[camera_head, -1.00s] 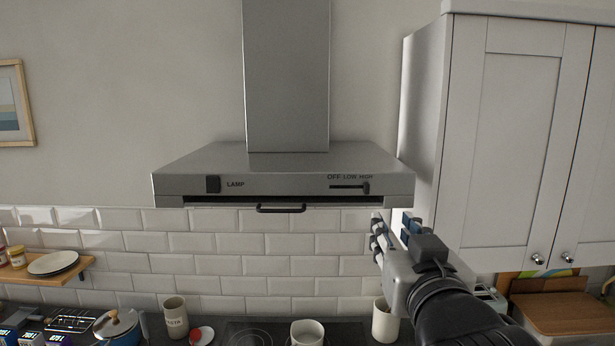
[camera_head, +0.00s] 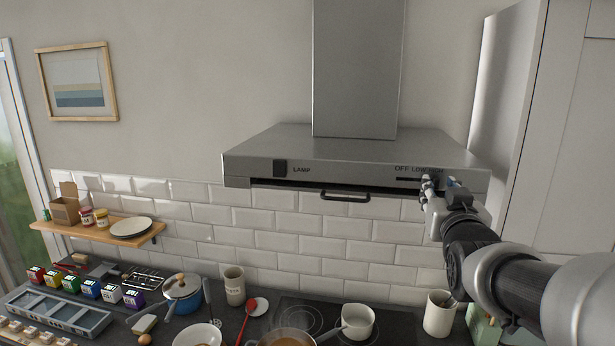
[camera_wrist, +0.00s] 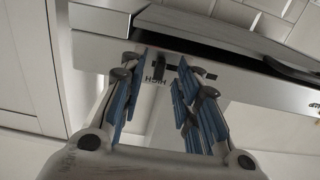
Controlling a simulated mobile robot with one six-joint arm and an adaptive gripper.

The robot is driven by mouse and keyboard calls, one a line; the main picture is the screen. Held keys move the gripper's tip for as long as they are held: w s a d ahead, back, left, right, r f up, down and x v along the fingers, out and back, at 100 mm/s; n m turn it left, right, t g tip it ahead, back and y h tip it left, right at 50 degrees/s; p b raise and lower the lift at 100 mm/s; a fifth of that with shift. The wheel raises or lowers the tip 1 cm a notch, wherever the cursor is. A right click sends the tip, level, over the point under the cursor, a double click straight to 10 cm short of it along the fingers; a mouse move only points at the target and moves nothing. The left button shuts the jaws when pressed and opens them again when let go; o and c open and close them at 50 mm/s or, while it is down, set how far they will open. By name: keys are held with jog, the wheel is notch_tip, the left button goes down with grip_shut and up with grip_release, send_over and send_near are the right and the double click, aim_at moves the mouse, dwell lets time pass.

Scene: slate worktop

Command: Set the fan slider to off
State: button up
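The range hood (camera_head: 340,165) has a front panel with OFF, LOW and HIGH labels above a dark fan slider slot (camera_head: 408,179). In the wrist view the panel appears upside down. The dark slider knob (camera_wrist: 157,66) shows by the HIGH label, between the blue-padded fingers of my gripper (camera_wrist: 163,70). The fingers are apart, one on each side of the knob. I cannot tell whether either touches it.
A lamp switch (camera_head: 280,168) is on the panel's left. A dark handle bar (camera_head: 346,196) hangs under the hood's front edge. A tall white cabinet (camera_head: 510,130) stands close on the right.

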jog(key=shift+w+d, duration=0.15)
jog(key=shift+w, duration=0.5)
jog(key=shift+c, duration=0.4)
grip_shut()
